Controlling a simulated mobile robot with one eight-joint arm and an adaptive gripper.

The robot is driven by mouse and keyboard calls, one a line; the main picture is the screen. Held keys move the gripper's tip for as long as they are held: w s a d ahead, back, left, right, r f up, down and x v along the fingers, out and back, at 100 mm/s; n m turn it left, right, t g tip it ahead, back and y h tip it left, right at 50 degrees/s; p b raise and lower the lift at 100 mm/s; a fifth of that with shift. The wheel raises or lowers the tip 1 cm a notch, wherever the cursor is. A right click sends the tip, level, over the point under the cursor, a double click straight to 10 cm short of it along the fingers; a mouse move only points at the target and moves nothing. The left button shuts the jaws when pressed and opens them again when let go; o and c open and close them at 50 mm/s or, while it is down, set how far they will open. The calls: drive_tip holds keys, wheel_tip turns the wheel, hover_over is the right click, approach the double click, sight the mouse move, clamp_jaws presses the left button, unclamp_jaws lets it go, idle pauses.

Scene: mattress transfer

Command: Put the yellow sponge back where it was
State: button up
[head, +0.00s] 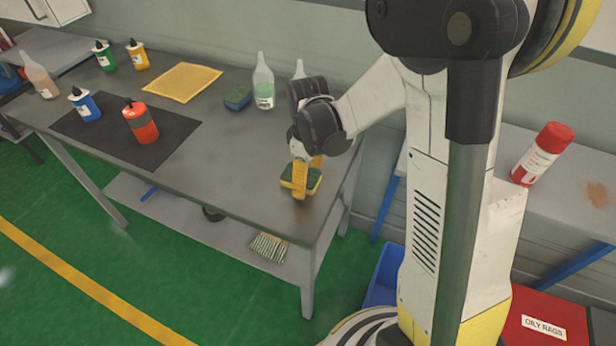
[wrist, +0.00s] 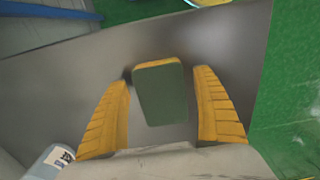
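The yellow sponge (head: 312,186) has a green top and lies near the right front end of the grey worktable (head: 215,165). In the wrist view the sponge (wrist: 158,95) shows its green face with a thin yellow edge. My gripper (head: 307,176) is over it, pointing down. The gripper's yellow fingers (wrist: 163,85) stand on either side of the sponge with a visible gap on both sides. They are open and do not appear to touch it. In the head view a finger partly hides the sponge.
A black mat (head: 110,128) has a red bottle (head: 141,123) and a blue bottle (head: 85,105). The table's middle is clear.

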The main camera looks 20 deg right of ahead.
sight(308, 177)
wheel_tip(308, 177, up, 11)
drive_tip(key=p, duration=0.4)
drive_tip(key=s+a+r+m+t, duration=0.1)
drive_tip(key=s+r+m+t, duration=0.6)
drive_tip(key=s, duration=0.6)
wheel_tip(308, 177, up, 3)
drive_tip(key=shift+s+a+r+m, duration=0.15)
drive_tip(key=shift+s+m, duration=0.15)
drive_tip(key=shift+m, duration=0.7)
